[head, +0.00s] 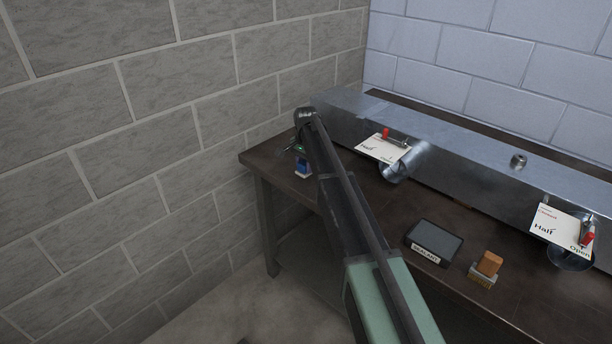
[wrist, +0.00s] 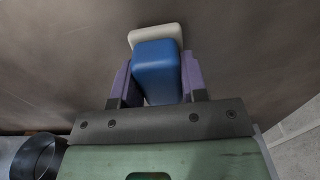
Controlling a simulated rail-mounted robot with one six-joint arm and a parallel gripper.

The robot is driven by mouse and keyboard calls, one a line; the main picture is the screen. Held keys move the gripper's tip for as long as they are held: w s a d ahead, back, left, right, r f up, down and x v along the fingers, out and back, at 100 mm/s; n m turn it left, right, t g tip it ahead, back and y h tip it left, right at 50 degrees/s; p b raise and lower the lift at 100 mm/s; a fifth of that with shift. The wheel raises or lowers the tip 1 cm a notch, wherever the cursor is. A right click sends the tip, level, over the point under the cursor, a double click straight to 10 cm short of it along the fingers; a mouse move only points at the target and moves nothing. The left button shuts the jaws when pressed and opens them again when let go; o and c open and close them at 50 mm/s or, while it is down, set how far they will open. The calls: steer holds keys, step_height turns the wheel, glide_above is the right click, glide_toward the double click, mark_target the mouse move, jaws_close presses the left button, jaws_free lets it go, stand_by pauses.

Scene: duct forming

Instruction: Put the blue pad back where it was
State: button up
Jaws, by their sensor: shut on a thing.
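The blue pad (wrist: 157,70) is a blue block with a pale white layer at its far end. In the wrist view my gripper (wrist: 155,86) is shut on it, with a purple finger on each side. In the head view the pad (head: 303,166) shows low at the left end of the dark table (head: 275,160), beside my arm. My gripper (head: 299,150) is mostly hidden there by my own arm. I cannot tell whether the pad's white face touches the tabletop.
A dark tray with a label (head: 434,240) and an orange-handled block (head: 488,264) stand on the table, right of my arm. A metal duct (head: 460,150) runs along the back, with cards, red-handled levers and round outlets. A grey block wall (head: 190,150) stands left.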

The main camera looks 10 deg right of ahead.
steer(key=shift+f+p, duration=0.25)
steer(key=shift+p, duration=0.05)
steer(key=shift+f, duration=0.2)
steer(key=o, duration=0.9)
steer(key=shift+r, duration=0.1)
step_height(320, 180, up, 12)
steer(key=r+p, duration=0.1)
steer(key=p, duration=1.1)
steer(key=s+n, duration=0.3)
steer(key=s, duration=1)
steer(key=s+n, duration=0.4)
steer(key=s, duration=1)
steer(key=s+n, duration=0.3)
steer(key=s, duration=1)
steer(key=shift+s+f+n, duration=0.3)
steer(key=shift+f+n, duration=0.1)
